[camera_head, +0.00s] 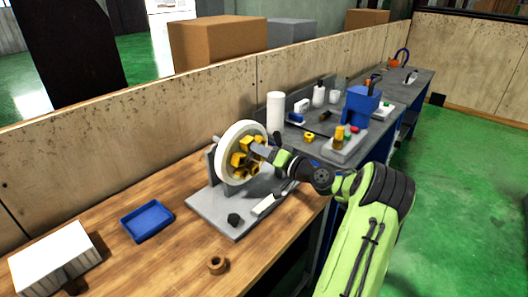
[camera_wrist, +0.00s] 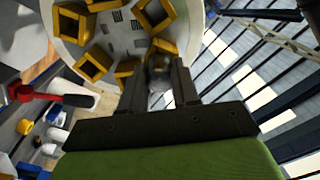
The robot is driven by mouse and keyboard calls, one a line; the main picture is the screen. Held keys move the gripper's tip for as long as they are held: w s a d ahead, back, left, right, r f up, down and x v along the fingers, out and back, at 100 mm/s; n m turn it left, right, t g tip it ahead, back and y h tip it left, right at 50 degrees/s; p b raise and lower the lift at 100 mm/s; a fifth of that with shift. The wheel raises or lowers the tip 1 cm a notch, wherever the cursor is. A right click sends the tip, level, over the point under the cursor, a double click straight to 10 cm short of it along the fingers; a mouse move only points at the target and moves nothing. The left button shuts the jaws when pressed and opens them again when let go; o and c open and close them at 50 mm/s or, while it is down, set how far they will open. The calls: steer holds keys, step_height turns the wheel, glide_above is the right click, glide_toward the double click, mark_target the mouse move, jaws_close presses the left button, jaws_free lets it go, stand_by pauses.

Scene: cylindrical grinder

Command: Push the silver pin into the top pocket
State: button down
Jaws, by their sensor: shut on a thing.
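A white round wheel (camera_head: 228,157) stands upright on a grey base plate, with several yellow square pockets (camera_head: 238,159) on its face. My gripper (camera_head: 258,149) is at the upper right part of this face. In the wrist view, my gripper (camera_wrist: 160,83) is shut on the silver pin (camera_wrist: 158,68), held between the two dark fingers. The pin's far end points at a yellow pocket (camera_wrist: 165,46) at the wheel's edge. Whether its tip is inside that pocket or just in front of it I cannot tell. Other pockets (camera_wrist: 93,63) look open. The pin is hidden in the head view.
The grey base plate (camera_head: 212,211) rests on a wooden bench with a blue tray (camera_head: 147,221), a brown ring (camera_head: 217,265) and a white ribbed box (camera_head: 55,260). A second bench behind my arm holds a blue bin (camera_head: 361,106) and small parts. A wooden wall runs behind.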

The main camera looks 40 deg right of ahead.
steer(key=shift+w, duration=0.2)
steer(key=c, duration=0.8)
jaws_free()
steer(key=shift+o, duration=0.2)
steer(key=shift+s, duration=0.1)
steer(key=s+d, duration=0.1)
steer(key=s, duration=1.4)
steer(key=shift+s, duration=0.3)
steer(key=shift+w, duration=0.1)
